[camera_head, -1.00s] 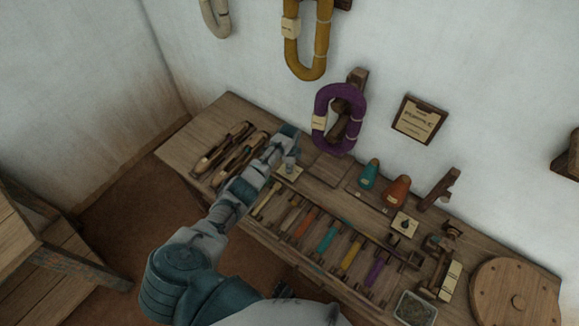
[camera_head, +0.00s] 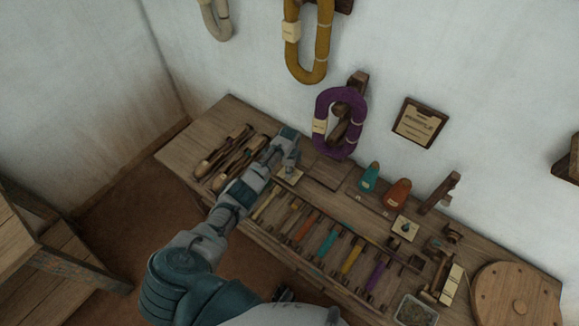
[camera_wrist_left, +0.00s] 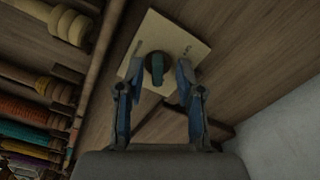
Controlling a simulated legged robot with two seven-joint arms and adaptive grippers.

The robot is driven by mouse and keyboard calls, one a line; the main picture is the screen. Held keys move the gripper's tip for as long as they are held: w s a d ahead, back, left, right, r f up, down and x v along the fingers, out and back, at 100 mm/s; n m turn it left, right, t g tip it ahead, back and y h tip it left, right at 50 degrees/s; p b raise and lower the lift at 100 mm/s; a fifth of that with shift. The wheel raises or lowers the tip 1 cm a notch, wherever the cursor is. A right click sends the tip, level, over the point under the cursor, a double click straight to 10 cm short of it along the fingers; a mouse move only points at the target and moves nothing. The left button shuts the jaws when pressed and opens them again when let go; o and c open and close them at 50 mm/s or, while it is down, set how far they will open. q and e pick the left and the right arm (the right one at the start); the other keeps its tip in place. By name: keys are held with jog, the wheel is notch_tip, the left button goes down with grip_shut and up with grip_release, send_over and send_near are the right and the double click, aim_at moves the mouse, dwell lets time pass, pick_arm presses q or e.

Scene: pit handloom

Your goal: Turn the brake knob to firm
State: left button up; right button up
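In the left wrist view a small dark round knob with a green-grey grip bar (camera_wrist_left: 157,68) sits on a square cream plate (camera_wrist_left: 170,32) with short dark marks. The plate also shows in the head view (camera_head: 291,177), at the end of my left arm. My left gripper (camera_wrist_left: 158,78) is open, with one finger on each side of the knob. I cannot tell whether either finger touches it. In the head view my left gripper (camera_head: 288,158) hides most of the knob.
Wooden shuttles (camera_head: 225,155) lie left of my arm. A rack of coloured bobbins (camera_head: 328,243) runs along the bench front. Teal (camera_head: 369,177) and orange (camera_head: 397,193) cones, another small plate with a dark knob (camera_head: 405,228) and a round wooden disc (camera_head: 515,298) stand to the right.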

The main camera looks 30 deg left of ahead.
pick_arm(q)
notch_tip(320, 180, up, 12)
dwell(0.4)
jog(key=shift+a+f, duration=0.1)
jog(key=shift+f, duration=0.05)
